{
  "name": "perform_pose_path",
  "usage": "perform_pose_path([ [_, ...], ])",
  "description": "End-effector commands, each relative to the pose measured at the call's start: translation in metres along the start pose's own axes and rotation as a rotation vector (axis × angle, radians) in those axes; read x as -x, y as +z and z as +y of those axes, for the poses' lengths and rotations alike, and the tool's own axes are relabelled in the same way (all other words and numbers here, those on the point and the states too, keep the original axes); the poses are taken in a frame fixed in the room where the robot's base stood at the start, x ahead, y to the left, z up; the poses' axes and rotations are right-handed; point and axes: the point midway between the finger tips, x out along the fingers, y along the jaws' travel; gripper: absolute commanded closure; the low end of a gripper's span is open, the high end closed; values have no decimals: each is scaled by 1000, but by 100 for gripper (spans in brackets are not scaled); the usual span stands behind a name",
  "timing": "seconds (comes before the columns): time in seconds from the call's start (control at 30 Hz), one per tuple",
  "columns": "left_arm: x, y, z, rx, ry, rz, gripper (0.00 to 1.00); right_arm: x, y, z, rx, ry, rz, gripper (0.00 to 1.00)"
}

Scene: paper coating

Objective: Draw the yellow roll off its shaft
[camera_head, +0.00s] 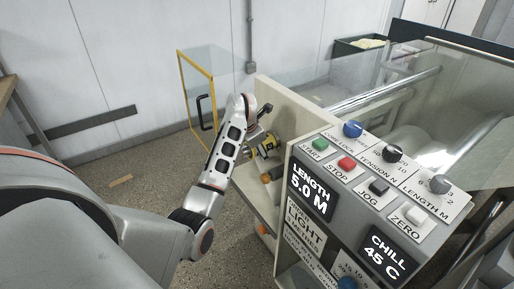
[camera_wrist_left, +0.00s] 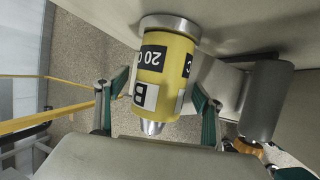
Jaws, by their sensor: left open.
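The yellow roll (camera_head: 268,146) sits on its shaft at the machine's left side, partly hidden by my left arm in the head view. In the left wrist view the yellow roll (camera_wrist_left: 165,65) carries black and white labels. A silver flange (camera_wrist_left: 170,27) is at its machine end, and the metal shaft tip (camera_wrist_left: 151,127) shows at its free end. My left gripper (camera_wrist_left: 163,90) is open, with one green-sided finger on each side of the roll. I cannot tell whether either finger touches it. My right gripper is not in view.
A grey roller (camera_wrist_left: 268,98) with a brass-coloured end lies close beside the right finger. The control panel (camera_head: 362,165) stands right of my left arm. A yellow-framed clear door (camera_head: 197,85) stands open behind the arm. Bare floor (camera_head: 120,210) lies to the left.

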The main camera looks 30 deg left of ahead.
Motion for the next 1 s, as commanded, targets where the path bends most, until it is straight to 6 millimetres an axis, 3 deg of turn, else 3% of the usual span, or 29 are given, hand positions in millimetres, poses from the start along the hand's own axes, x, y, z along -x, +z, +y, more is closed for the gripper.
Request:
perform_pose_path([
  [0.03,0,0,0,0,0,0,40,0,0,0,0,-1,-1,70],
  [0.17,0,0,0,0,0,0,74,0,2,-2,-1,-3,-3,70],
  [0.2,0,0,0,0,0,0,77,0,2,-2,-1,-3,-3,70],
  [0.47,4,-4,1,0,1,-1,78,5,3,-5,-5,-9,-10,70],
  [1.0,15,-31,1,1,1,-1,78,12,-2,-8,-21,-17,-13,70],
])
